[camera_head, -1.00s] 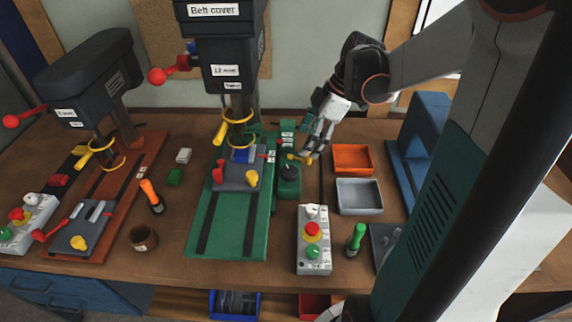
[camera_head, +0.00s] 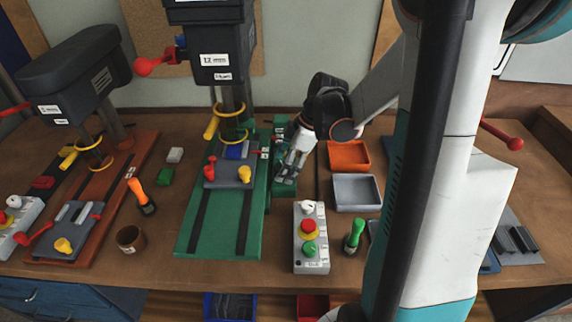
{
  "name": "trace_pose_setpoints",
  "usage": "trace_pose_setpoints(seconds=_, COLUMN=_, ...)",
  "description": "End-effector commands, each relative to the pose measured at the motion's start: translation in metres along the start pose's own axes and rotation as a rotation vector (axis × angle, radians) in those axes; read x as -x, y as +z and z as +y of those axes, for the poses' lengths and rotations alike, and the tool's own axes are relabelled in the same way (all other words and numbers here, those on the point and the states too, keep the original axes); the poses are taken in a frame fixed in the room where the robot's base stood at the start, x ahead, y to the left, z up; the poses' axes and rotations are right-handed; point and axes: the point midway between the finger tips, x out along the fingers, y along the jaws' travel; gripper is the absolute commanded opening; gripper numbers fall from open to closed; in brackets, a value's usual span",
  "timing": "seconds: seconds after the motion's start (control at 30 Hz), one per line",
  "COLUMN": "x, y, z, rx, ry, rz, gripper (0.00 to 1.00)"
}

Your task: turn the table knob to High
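The green box (camera_head: 282,188) that carries the dark table knob stands just right of the green drill press base (camera_head: 215,238). My gripper (camera_head: 285,175) points down and to the left, with its fingertips over the top of this box. The fingers and wrist cover the knob, so I cannot see its setting or any High mark. I cannot tell whether the fingers touch the knob or how far apart they are.
An orange tray (camera_head: 350,155) and a grey tray (camera_head: 358,205) lie right of my gripper. A control box (camera_head: 311,250) with red and green buttons and a green-handled screwdriver (camera_head: 354,234) stand in front. The drill press column (camera_head: 230,95) rises close on the left.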

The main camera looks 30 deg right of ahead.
Motion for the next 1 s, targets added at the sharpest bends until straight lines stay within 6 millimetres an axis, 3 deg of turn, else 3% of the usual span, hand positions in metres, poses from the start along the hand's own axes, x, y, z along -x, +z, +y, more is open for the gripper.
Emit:
trace_pose_setpoints(seconds=0.1, x=0.0003, y=-0.0001, z=-0.0001, rx=0.000, ry=0.000, rz=0.000, gripper=0.64)
trace_pose_setpoints(seconds=0.3, x=0.0003, y=-0.0001, z=-0.0001, rx=0.000, ry=0.000, rz=0.000, gripper=0.23)
trace_pose_setpoints(seconds=0.73, x=0.0004, y=-0.0002, z=-0.0010, rx=-0.049, ry=0.020, rz=0.000, gripper=0.23)
trace_pose_setpoints(seconds=1.0, x=0.0002, y=-0.0004, z=-0.0023, rx=-0.197, ry=0.082, rz=0.000, gripper=0.23)
